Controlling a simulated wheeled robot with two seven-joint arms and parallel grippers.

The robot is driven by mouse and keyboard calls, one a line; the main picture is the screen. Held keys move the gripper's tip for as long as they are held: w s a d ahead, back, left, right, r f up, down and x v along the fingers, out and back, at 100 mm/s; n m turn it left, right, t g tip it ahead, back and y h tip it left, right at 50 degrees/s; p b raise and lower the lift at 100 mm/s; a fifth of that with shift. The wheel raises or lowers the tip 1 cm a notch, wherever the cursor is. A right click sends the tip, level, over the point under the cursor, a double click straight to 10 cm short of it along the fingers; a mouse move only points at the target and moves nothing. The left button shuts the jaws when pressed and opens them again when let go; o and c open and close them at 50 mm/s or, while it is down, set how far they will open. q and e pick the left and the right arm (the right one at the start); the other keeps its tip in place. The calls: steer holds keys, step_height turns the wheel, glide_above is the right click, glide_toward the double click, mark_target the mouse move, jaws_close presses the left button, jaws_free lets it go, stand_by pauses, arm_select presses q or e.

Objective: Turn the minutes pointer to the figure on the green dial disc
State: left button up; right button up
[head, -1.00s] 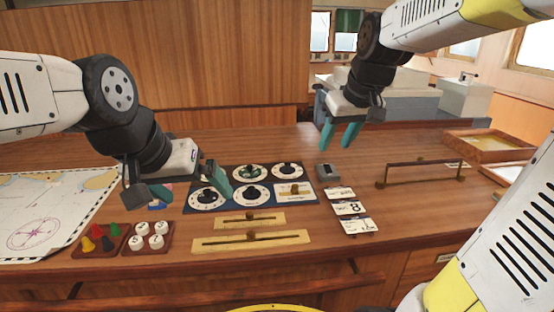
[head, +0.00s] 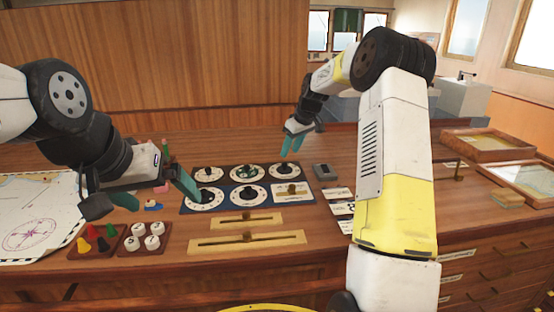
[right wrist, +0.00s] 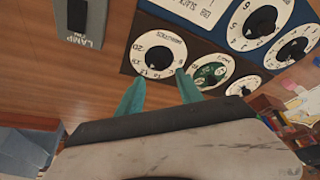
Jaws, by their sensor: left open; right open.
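The minutes dial appears to be the white dial (head: 285,170) at the panel's top right; its label is too small to read surely. The right wrist view shows its numbered ring (right wrist: 140,47) and dark pointer knob (right wrist: 157,60). The green dial disc (head: 246,173) is beside it in the top row, and also shows in the right wrist view (right wrist: 208,73); its figure is unclear. My right gripper (head: 291,152) is open and empty just above and behind the white dial, its fingertips (right wrist: 160,80) apart. My left gripper (head: 158,195) is open and empty left of the panel.
Several other dials share the blue panel (head: 235,208). A grey lamp switch box (head: 325,172) stands at its right. Two brass slider plates (head: 246,220) lie in front. Trays of pegs (head: 95,241) and white tokens (head: 143,237) stand front left. My right arm hides part of the desk.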

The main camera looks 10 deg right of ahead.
mark_target(285, 163)
steer(key=x, duration=0.6)
jaws_close()
